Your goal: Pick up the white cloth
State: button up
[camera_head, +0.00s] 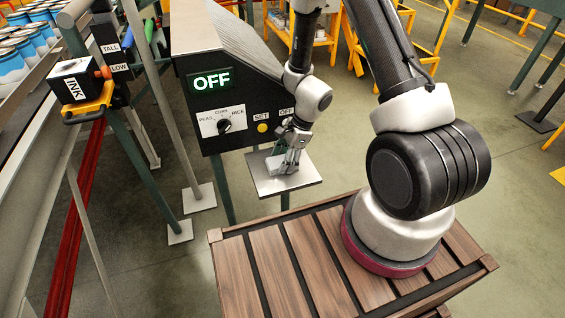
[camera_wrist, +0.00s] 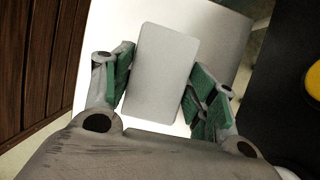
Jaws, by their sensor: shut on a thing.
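The white cloth (camera_wrist: 161,60) shows in the wrist view as a plain pale rectangle with rounded corners, like a folded pad. It lies between the green finger pads of my gripper (camera_wrist: 160,80), which is shut on it from both sides. In the head view my gripper (camera_head: 288,163) points down over a small pale metal shelf (camera_head: 308,180) at the front of the machine.
Behind the shelf stands a dark control panel with a lit OFF sign (camera_head: 211,81), a dial (camera_head: 224,126) and a yellow button (camera_head: 263,127). An ink box (camera_head: 72,80) and a conveyor with blue cans (camera_head: 12,62) are at the left. A yellow rack (camera_head: 305,35) stands behind.

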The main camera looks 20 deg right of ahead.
notch_tip(320, 180, up, 10)
jog(key=shift+r, duration=0.25)
jog(key=o, duration=0.4)
jog(key=shift+c, duration=0.2)
jog(key=c, duration=0.3)
